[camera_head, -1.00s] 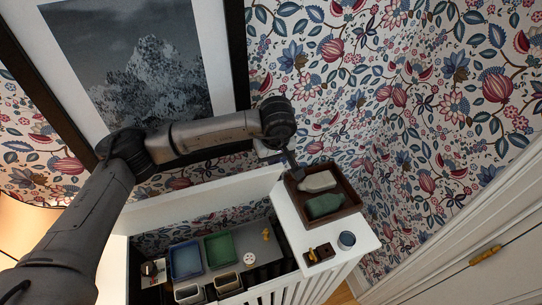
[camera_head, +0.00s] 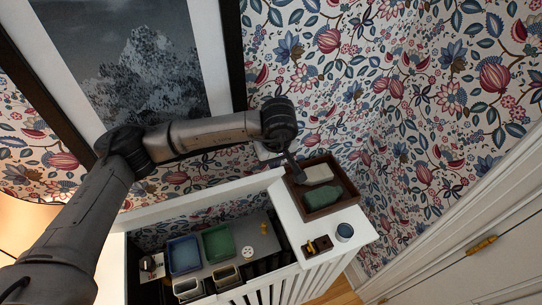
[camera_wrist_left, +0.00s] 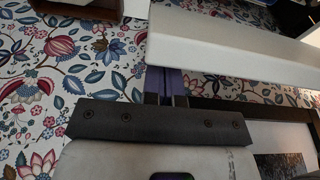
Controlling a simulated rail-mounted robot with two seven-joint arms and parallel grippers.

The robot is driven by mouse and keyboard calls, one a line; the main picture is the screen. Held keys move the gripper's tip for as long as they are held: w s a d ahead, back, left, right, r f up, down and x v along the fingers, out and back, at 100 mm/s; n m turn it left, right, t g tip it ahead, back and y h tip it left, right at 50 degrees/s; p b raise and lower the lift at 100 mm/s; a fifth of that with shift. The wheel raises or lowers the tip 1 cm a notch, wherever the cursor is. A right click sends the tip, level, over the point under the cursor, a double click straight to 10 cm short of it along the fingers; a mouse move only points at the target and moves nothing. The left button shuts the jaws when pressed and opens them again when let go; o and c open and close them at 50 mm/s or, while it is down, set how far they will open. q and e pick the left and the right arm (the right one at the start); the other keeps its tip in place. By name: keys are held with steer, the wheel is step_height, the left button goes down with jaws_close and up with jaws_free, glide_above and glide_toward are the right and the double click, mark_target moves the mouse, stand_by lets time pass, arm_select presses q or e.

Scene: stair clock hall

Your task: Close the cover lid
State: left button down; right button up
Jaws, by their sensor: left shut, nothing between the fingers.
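The cover lid (camera_head: 190,204) is a long white panel along the back of the open white cabinet. It is raised and tilted, and the compartment beneath lies open to view. In the left wrist view the lid (camera_wrist_left: 230,45) crosses the upper right as a broad white slab. My left gripper (camera_head: 296,171) is at the lid's right end, beside the wooden tray. Its fingers (camera_wrist_left: 166,83) are shut and empty, close to the lid's edge. I cannot tell whether they touch it. My right gripper is in neither view.
The open compartment holds a blue bin (camera_head: 184,255), a green bin (camera_head: 218,243) and small boxes. A framed picture (camera_head: 130,60) hangs behind.

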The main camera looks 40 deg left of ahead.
mark_target(279, 171)
arm_select(q)
steer(key=shift+d+f, duration=0.1)
steer(key=shift+s+d+f+b, duration=0.25)
steer(key=shift+s+d+f, duration=0.1)
steer(key=shift+d, duration=0.15)
steer(key=shift+s+d+f+b, duration=0.25)
steer(key=shift+s+d, duration=0.1)
steer(key=shift+d, duration=0.1)
steer(key=shift+s+d+f, duration=0.1)
steer(key=shift+s+d, duration=0.2)
steer(key=shift+d, duration=0.1)
steer(key=shift+d+f, duration=0.1)
steer(key=shift+s+d+f+b, duration=0.45)
steer(key=shift+d+b, duration=0.1)
steer(key=shift+d, duration=0.1)
steer(key=shift+s+d+f+b, duration=0.4)
steer(key=shift+s+d+b, duration=0.1)
steer(key=shift+d, duration=0.15)
steer(key=shift+f, duration=0.1)
